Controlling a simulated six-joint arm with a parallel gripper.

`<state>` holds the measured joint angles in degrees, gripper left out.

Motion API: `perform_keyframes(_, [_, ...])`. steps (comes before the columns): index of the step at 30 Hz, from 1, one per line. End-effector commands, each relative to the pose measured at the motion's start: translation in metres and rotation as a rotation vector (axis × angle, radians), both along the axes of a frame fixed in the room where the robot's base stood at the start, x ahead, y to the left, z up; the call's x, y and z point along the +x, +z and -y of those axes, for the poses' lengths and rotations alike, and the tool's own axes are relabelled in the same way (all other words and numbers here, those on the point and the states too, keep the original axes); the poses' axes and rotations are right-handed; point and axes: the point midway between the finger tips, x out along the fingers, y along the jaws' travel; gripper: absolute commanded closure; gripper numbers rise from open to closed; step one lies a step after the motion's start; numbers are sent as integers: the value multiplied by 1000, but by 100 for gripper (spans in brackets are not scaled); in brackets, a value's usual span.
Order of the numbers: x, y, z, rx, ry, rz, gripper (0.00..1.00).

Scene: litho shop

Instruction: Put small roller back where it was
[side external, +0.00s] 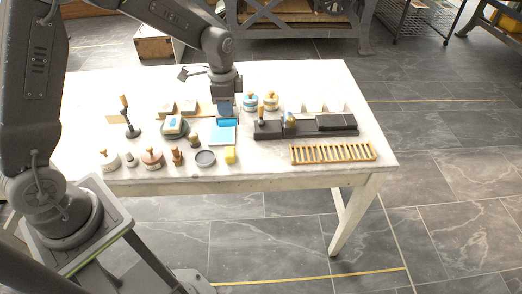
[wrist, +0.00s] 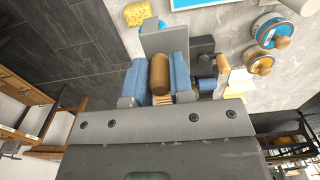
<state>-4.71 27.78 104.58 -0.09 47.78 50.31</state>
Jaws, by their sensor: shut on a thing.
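My gripper (side external: 225,107) hangs over the back middle of the white table, above the blue tray. In the wrist view, its two blue fingers (wrist: 158,80) are shut on a brown wooden cylinder, which looks like the handle of the small roller (wrist: 158,74). The roller's other parts are mostly hidden, and I cannot make the roller out in the side view. A dark rack (side external: 270,131) lies to the right of my gripper. A wooden handle (side external: 261,114) stands upright at its left end, also showing in the wrist view (wrist: 223,68).
Two round tins, blue (side external: 250,103) and orange-topped (side external: 271,101), stand right of my gripper. The blue tray (side external: 222,135) lies below it. A yellow sponge (side external: 230,155) and slatted wooden rack (side external: 333,152) lie nearer the front. Several stamps and pots crowd the left.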

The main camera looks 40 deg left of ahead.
Motion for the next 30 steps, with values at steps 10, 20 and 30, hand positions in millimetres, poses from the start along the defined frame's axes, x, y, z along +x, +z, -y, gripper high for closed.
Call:
perform_keyframes(10, [22, -46, 72, 0, -6, -1, 99])
perform_keyframes(20, [31, -65, 97, 0, -1, -1, 99])
perform_keyframes(30, [31, -102, 96, -1, 0, 1, 99])
